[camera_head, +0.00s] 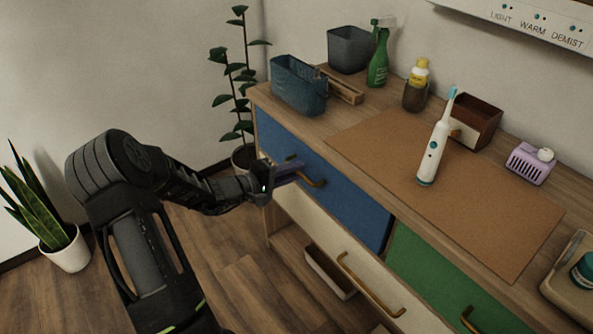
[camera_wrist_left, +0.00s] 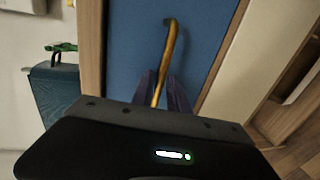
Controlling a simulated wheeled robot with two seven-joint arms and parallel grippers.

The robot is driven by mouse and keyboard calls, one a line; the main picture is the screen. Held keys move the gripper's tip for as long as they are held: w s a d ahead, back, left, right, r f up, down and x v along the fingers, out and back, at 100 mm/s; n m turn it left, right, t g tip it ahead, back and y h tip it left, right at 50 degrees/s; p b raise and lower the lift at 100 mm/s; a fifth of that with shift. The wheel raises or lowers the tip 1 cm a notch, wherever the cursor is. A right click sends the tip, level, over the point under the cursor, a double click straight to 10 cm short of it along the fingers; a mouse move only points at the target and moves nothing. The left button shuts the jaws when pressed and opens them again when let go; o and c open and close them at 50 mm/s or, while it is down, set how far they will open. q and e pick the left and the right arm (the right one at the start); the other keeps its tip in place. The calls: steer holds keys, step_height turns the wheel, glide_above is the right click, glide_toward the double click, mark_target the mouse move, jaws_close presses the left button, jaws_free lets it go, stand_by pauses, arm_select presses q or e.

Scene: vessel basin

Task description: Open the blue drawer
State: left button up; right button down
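The blue drawer (camera_head: 345,195) is at the upper left of the wooden cabinet, and its front looks closed. Its curved brass handle (camera_head: 318,184) also shows in the left wrist view (camera_wrist_left: 170,45), running down between my fingers. My left gripper (camera_head: 294,169) reaches in from the left at the handle's left part. In the left wrist view its dark purple fingers (camera_wrist_left: 163,88) lie on either side of the handle. Whether they press on it I cannot tell. The handle's near end is hidden behind the gripper body. My right gripper is not in view.
A cream drawer (camera_head: 325,245) is below and a green drawer (camera_head: 440,285) to the right. A blue basket (camera_head: 299,87) stands on the countertop above the blue drawer. A potted plant (camera_head: 240,90) stands behind my left gripper. The floor before the cabinet is clear.

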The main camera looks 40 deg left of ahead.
arm_select(q)
steer(key=shift+w+d+f, duration=0.1)
steer(key=shift+w+d, duration=0.05)
steer(key=shift+w, duration=0.4)
steer(key=shift+c, duration=0.2)
jaws_close()
stand_by(0.9)
